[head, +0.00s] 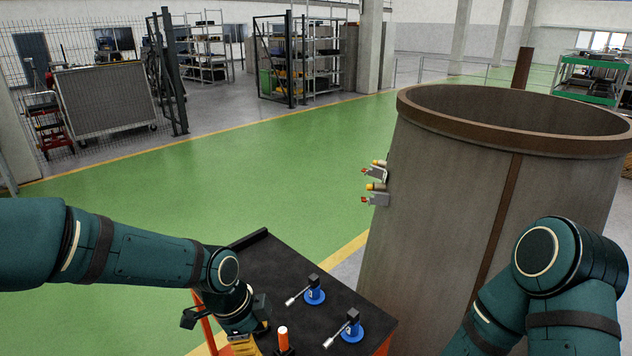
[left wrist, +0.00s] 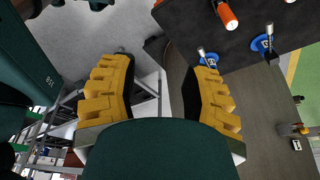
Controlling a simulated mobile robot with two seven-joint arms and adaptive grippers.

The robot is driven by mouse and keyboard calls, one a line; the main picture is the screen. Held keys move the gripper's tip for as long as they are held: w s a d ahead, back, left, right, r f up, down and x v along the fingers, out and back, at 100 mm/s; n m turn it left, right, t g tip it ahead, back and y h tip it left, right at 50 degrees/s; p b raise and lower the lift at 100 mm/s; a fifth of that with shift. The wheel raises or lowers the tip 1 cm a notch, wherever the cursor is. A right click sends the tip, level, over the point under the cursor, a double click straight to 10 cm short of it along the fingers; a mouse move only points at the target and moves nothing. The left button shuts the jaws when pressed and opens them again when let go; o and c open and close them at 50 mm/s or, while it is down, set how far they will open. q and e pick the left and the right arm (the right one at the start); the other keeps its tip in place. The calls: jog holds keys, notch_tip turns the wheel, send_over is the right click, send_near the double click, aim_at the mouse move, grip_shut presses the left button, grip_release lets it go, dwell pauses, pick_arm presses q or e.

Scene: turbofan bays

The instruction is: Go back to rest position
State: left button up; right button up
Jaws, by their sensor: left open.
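My left gripper (head: 244,345) is low in the head view, at the left side of a black-topped cart (head: 265,262). In the left wrist view its two yellow-padded fingers (left wrist: 160,92) stand wide apart with nothing between them. My left arm reaches in from the left edge. My right arm is bent at the lower right, in front of the large grey cylinder (head: 448,190); its gripper is out of view.
On the cart stand two blue-based tools with black heads (head: 314,290) (head: 351,328) and an orange-topped piece (head: 283,338). Small fittings (head: 376,185) stick out from the cylinder's left side. Green floor (head: 290,165) is open behind the cart.

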pick_arm(q)
jog(key=s+f+n+b, duration=0.2)
jog(key=f+n, duration=0.4)
jog(key=f, duration=0.5)
jog(key=s+d+f+n+t+b, duration=0.1)
jog(key=s+f+n+b, duration=0.2)
jog(key=f, duration=0.9)
jog(key=s+f+n+h+b, duration=0.1)
jog(key=s+f+n+b, duration=0.2)
jog(key=f+n+b, duration=0.3)
notch_tip(320, 180, down, 6)
jog(key=n, duration=0.4)
jog(key=shift+s+d+r+n+t, duration=0.15)
jog(key=shift+s+r+n+t, duration=0.1)
jog(key=shift+n+t, duration=0.05)
pick_arm(e)
notch_tip(320, 180, down, 13)
jog(key=shift+a, duration=0.25)
